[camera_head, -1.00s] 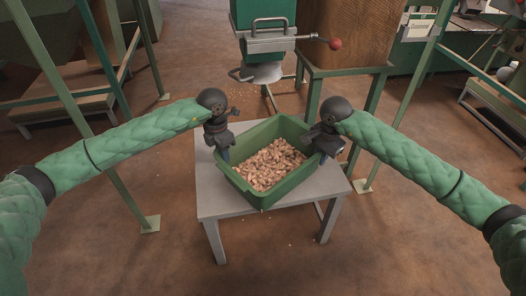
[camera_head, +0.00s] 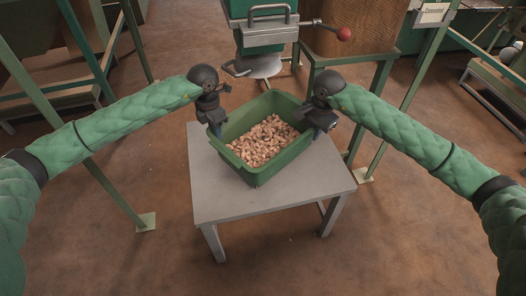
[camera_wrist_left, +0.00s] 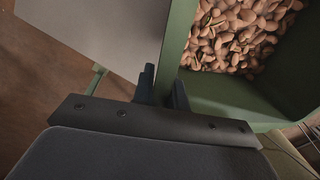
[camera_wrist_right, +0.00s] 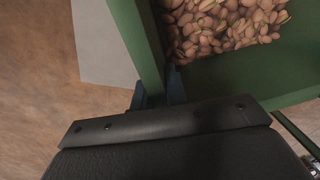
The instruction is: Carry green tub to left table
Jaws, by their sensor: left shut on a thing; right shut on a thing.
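The green tub (camera_head: 284,166), filled with pistachio-like nuts (camera_head: 264,140), appears lifted a little above the back part of a grey table (camera_head: 225,203). The exact gap is hard to tell. My left gripper (camera_head: 215,128) is shut on the tub's left wall. In the left wrist view, its fingers (camera_wrist_left: 163,88) straddle the green wall, with nuts inside to the right. My right gripper (camera_head: 316,122) is shut on the tub's right wall. In the right wrist view, its fingers (camera_wrist_right: 156,96) also straddle the wall. The tub looks about level.
A green hopper with a metal spout (camera_head: 262,66) and a red-knobbed lever (camera_head: 343,34) stands just behind the tub. Green frame posts (camera_head: 398,100) stand at both sides. A low wooden bench (camera_head: 50,100) is at the far left. Floor in front is clear.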

